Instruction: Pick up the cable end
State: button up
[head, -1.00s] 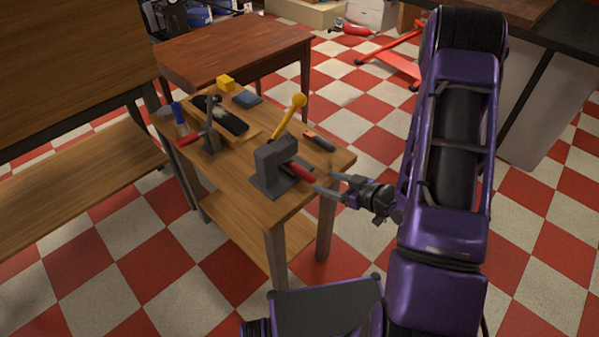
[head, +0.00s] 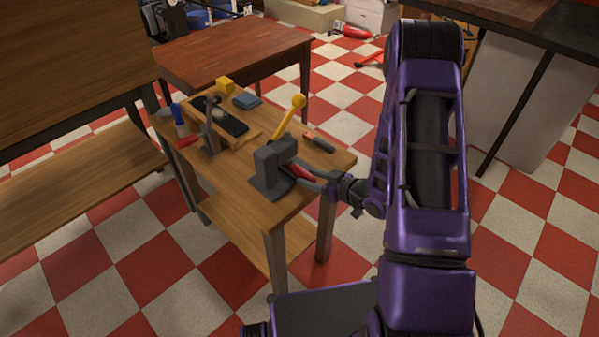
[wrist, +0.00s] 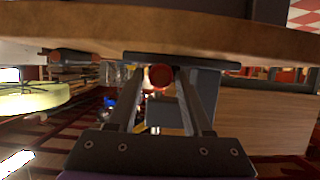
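A red cylinder (head: 301,173), which seems to be the cable end, sticks out low beside a dark grey clamp-like block (head: 274,168) on the small wooden workbench. In the wrist view its round red face (wrist: 160,76) shows end-on between my fingers. My gripper (head: 312,180) is at the bench's right side, with its fingers reaching to the red cylinder. In the wrist view my gripper (wrist: 160,80) has one finger on each side of the red face, with narrow gaps. I see no clear grip on it.
A yellow lever with a ball knob (head: 298,102) rises by the block. A dark-handled tool (head: 319,142) lies behind it on the workbench (head: 237,177). A wooden tray with a black item (head: 233,122) and a blue-handled tool (head: 179,120) are farther left. Checkered floor is open at right.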

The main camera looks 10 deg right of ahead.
grip_shut()
jog(key=shift+r, duration=0.1)
jog(key=shift+r, duration=0.65)
jog(key=s+d+p, duration=0.1)
jog(key=s+d, duration=0.9)
jog(key=s, duration=0.4)
jog(key=w+a+r+m+t+h+p, duration=0.1)
jog(key=w+a+r+m+h, duration=0.1)
jog(key=w+a+r, duration=0.1)
jog(key=w+a+r+m+h+p, duration=0.2)
jog(key=w+a, duration=0.1)
jog(key=w, duration=0.3)
jog(key=w+a+r+m+t+h+p, duration=0.1)
jog(key=w+a+r+m+h, duration=0.1)
jog(key=w+a+r+h, duration=0.1)
jog(key=shift+w+r+m+t, duration=0.3)
jog(key=shift+w+r, duration=0.05)
jog(key=shift+w, duration=0.4)
jog(key=shift+r+m+h, duration=0.15)
jog(key=shift+m+h, duration=0.25)
jog(key=shift+h, duration=0.2)
